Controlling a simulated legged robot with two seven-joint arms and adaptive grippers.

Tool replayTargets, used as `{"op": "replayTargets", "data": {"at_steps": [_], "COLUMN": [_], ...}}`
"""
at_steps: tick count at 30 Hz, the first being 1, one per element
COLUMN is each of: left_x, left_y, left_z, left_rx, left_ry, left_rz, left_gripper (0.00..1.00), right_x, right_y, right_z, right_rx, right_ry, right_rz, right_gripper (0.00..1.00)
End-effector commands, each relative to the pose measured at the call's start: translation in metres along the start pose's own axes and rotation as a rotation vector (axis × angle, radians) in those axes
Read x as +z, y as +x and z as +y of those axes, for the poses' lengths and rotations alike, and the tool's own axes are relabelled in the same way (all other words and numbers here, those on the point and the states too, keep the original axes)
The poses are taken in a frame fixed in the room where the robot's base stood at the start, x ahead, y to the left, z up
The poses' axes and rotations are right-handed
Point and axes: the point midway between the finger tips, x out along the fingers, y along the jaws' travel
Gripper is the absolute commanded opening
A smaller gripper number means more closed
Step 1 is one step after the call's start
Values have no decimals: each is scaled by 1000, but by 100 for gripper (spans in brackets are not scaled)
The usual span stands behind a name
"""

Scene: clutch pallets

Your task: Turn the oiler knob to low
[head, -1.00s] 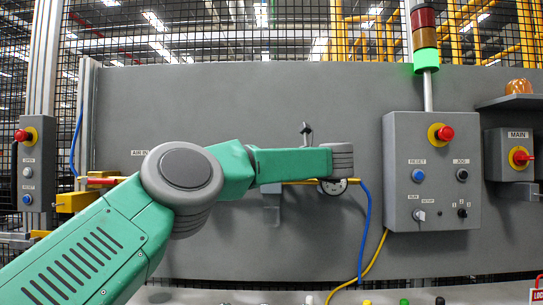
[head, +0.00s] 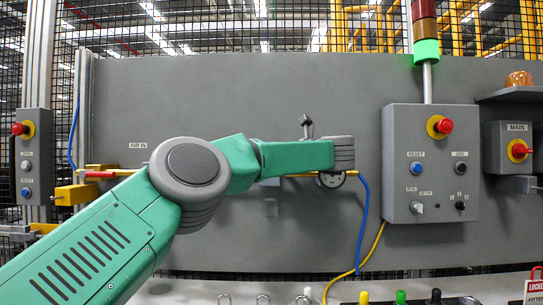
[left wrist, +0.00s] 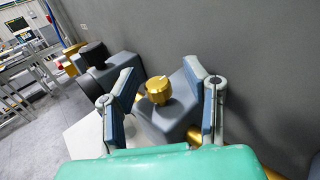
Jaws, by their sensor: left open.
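A gold ribbed knob (left wrist: 158,90) sits on a grey block (left wrist: 170,118) in the left wrist view; I take it to be the oiler knob. My left gripper (left wrist: 161,74) is open, with one finger on each side of the knob and a visible gap to each. I cannot tell the knob's setting; no marking is legible. In the head view my green left arm reaches across the wall panel and hides the knob and most of the gripper. My right gripper is not in view.
A control box (head: 430,165) stands to the right on the grey panel (head: 300,85). A darker knob (left wrist: 95,55) is beyond the gold one. Padlocks and coloured knobs line the bottom edge.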

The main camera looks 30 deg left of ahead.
Motion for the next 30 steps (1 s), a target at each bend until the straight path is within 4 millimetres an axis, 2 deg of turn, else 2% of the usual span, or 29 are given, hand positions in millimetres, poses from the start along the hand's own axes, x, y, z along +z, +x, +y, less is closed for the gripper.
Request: {"op": "replayTargets", "data": {"at_steps": [5, 15, 21, 30], "left_x": [0, -1, -2, -2], "left_y": [-12, -82, -111, -120], "left_z": [-1, -3, -4, -3], "left_rx": [-2, -3, -2, -1], "left_ry": [1, 1, 2, 2], "left_rz": [0, -1, -1, 1], "left_gripper": [41, 41, 41, 41], "right_x": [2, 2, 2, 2], "right_y": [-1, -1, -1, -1], "right_z": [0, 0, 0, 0], "right_rx": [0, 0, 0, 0], "right_ry": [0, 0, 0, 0], "right_rz": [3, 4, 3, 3], "right_gripper": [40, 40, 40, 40]}}
